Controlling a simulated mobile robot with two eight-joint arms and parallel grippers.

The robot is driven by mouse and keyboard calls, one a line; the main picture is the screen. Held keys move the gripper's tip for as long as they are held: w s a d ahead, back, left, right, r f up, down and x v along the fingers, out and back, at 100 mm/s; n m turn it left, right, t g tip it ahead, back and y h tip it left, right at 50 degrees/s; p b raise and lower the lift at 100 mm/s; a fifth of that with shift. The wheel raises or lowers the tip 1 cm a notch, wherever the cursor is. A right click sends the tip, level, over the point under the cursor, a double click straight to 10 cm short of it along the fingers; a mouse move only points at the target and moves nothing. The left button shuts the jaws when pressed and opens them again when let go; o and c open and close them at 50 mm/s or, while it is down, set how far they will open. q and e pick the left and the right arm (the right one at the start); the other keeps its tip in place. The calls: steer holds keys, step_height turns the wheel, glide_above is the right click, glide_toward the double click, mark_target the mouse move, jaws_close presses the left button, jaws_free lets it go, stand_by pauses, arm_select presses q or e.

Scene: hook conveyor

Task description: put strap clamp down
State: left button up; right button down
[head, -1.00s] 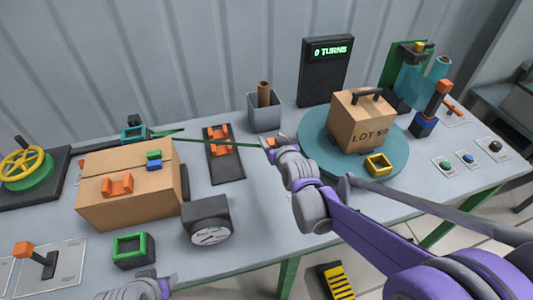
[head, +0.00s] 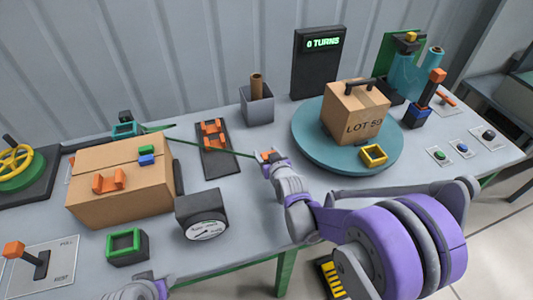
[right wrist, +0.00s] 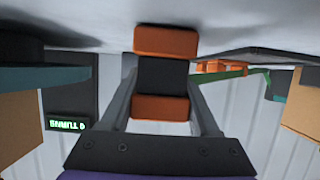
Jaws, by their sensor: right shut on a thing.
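My right gripper (head: 266,158) is shut on the strap clamp (head: 271,154), low over the table between the black plate and the turntable. In the right wrist view the clamp (right wrist: 163,76) is a black block with orange ends, between both fingers. The grey table surface is close to it; I cannot tell whether they touch. A green strap (head: 232,149) runs from the clamp left over the black plate to the teal dispenser (head: 124,129). The black plate with orange cradle pieces (head: 213,130) is empty apart from the strap above. My left gripper (head: 140,290) is cut off at the bottom edge.
A carton marked LOT 59 (head: 354,112) and a yellow square ring (head: 373,155) stand on the teal turntable (head: 310,150). A left carton (head: 118,195), a dial gauge (head: 203,218) and a grey bin (head: 257,108) surround the plate. The display (head: 317,60) reads 0 TURNS.

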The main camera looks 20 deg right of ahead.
steer(key=shift+c, duration=0.6)
jaws_free()
steer(key=shift+f, duration=0.1)
